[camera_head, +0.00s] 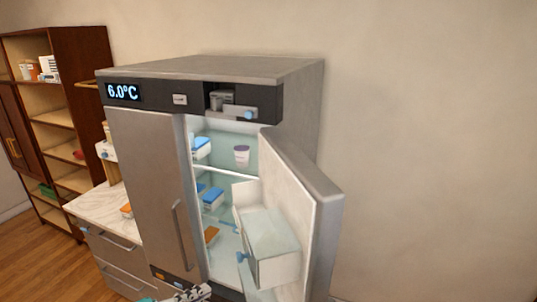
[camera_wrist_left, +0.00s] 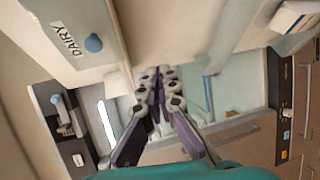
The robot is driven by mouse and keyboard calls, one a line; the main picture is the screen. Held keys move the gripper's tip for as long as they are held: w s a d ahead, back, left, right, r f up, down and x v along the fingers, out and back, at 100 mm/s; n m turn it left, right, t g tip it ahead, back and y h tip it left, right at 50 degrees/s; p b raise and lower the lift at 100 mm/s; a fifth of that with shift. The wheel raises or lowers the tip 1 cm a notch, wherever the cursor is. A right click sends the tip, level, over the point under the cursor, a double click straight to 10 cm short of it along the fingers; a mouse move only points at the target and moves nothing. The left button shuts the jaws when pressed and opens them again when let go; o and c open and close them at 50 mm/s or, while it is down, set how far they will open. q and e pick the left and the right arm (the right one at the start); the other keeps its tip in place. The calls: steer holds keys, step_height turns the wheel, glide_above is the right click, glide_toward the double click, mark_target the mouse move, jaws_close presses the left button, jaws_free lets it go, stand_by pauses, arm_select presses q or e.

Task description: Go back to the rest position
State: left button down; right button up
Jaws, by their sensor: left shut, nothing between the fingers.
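My left gripper (camera_head: 200,291) shows only in part at the bottom edge of the head view, in front of the refrigerator (camera_head: 150,160). In the left wrist view its dark, jointed fingers (camera_wrist_left: 158,78) are together with nothing between them. They are in front of the open fridge compartment, near a pale bin labelled DAIRY (camera_wrist_left: 90,35). I cannot tell whether they touch anything. My right gripper is in neither view.
The fridge's right door (camera_head: 320,215) stands open, with a clear bin (camera_head: 272,245) on its inside. Blue-lidded containers (camera_head: 211,198) and a white tub (camera_head: 241,155) sit on the shelves. A counter (camera_head: 105,212) and wooden shelving (camera_head: 75,130) stand left.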

arm_select(q)
steer(key=s+f+m+g+y+b, duration=0.2)
steer(key=f+m+y+b, duration=0.3)
steer(key=f+b, duration=0.6)
steer(key=s+f+m+g+y+b, duration=0.2)
steer(key=f+b, duration=0.9)
steer(key=f, duration=1.2)
steer(key=s+m+y, duration=0.2)
steer(key=m, duration=0.2)
steer(key=shift+a+g+y, duration=0.25)
steer(key=shift+g+y, duration=0.05)
steer(key=shift+y, duration=0.1)
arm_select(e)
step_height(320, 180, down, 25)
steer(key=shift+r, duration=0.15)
